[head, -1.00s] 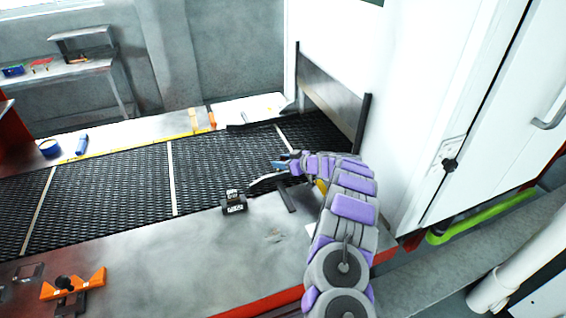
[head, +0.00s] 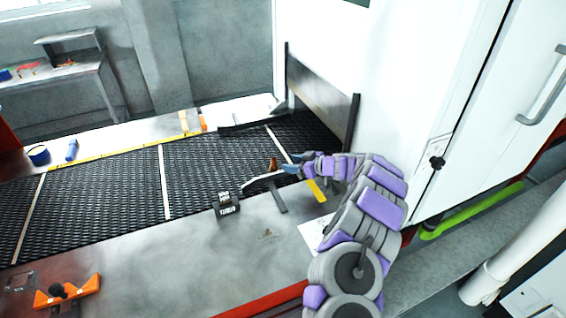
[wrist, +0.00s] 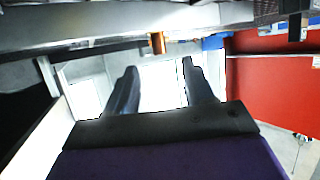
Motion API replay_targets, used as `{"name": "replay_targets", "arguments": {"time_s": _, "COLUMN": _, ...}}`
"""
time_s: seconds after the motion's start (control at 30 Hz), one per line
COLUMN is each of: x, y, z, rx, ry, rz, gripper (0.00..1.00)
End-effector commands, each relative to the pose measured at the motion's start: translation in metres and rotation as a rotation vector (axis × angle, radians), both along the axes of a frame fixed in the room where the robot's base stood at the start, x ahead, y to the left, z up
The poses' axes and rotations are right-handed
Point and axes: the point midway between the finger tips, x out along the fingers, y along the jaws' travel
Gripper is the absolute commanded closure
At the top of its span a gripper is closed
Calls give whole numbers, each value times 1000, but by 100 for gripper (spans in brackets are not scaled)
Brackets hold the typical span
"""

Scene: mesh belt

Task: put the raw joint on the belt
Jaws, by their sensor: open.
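The mesh belt (head: 205,175) is black and runs from lower left to upper right in the head view. A small brown upright piece (head: 273,165), perhaps the raw joint, shows at the belt's near side beside a pale curved strip (head: 262,178). My gripper (head: 291,163) is just right of the brown piece, its bluish fingertips close to it; I cannot tell if they touch. In the wrist view, my gripper's two dark fingers (wrist: 157,72) are apart with nothing between them. An orange-brown cylinder (wrist: 157,42) shows beyond them, likely the same piece.
A small dark block (head: 226,204) stands on the metal ledge (head: 180,250) in front of the belt. An orange fixture (head: 67,291) is at lower left. A dark-edged guard (head: 322,100) and a white cabinet (head: 400,120) stand at right. The belt's middle is bare.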

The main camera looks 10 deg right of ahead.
Motion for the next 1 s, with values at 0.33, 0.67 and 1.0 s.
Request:
{"name": "replay_targets", "arguments": {"time_s": 0.33, "x": -17, "y": -18, "z": 11, "rx": -2, "ry": -2, "rz": 0, "gripper": 47}}
{"name": "replay_targets", "arguments": {"time_s": 0.67, "x": -35, "y": 41, "z": 57, "rx": 90, "ry": 74, "rz": 91, "gripper": 47}}
{"name": "replay_targets", "arguments": {"time_s": 1.0, "x": -147, "y": 170, "z": 161, "rx": 161, "ry": 393, "rz": 319, "gripper": 47}}
